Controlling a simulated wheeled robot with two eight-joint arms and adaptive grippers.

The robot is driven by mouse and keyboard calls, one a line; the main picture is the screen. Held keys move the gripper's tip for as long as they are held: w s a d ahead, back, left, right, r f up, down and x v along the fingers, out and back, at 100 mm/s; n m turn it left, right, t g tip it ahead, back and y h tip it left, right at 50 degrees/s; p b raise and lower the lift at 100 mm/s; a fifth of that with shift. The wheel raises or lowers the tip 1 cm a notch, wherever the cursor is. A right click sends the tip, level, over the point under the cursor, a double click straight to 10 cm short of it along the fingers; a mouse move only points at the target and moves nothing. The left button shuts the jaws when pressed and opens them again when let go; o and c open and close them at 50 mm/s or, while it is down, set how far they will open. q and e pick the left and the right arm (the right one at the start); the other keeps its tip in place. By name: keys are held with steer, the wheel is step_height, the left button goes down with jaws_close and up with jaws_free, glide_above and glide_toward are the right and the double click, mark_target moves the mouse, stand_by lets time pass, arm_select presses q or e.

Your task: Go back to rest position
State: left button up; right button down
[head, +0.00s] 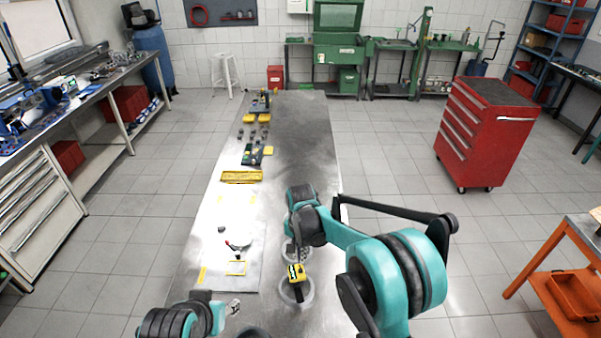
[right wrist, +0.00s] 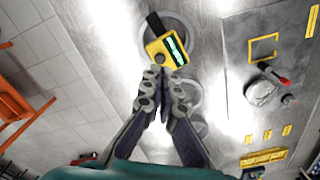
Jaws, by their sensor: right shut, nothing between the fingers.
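My right gripper (right wrist: 162,75) is shut with nothing between its fingers. In the right wrist view its tips point toward a yellow device (right wrist: 172,46) with a lit display and a dark handle; I cannot tell the exact gap. In the head view the right arm reaches over the metal table, and its gripper (head: 294,250) is partly hidden below the wrist. The yellow device (head: 296,271) lies over a round metal part (head: 302,294). My left gripper (head: 233,308) shows small at the bottom beside the teal and black left arm; its finger opening is unclear.
The long metal table (head: 310,130) holds a yellow tray (head: 241,177), small parts and a red-handled tool (head: 236,245) on its left side. Its far right is clear. A red tool cabinet (head: 487,130) and an orange cart (head: 570,265) stand to the right.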

steer(key=shift+d, duration=0.1)
steer(key=s+d+r+n+t+b, duration=0.2)
steer(key=s+d+n+t+b, duration=0.15)
steer(key=s+d+b, duration=0.8)
steer(key=s+d+f+n+t+b, duration=0.2)
steer(key=s+d+f+b, duration=0.4)
steer(key=s+f+b, duration=0.3)
steer(key=s+t+b, duration=0.1)
steer(key=s, duration=0.2)
steer(key=shift+f+t, duration=0.2)
steer(key=shift+t, duration=0.15)
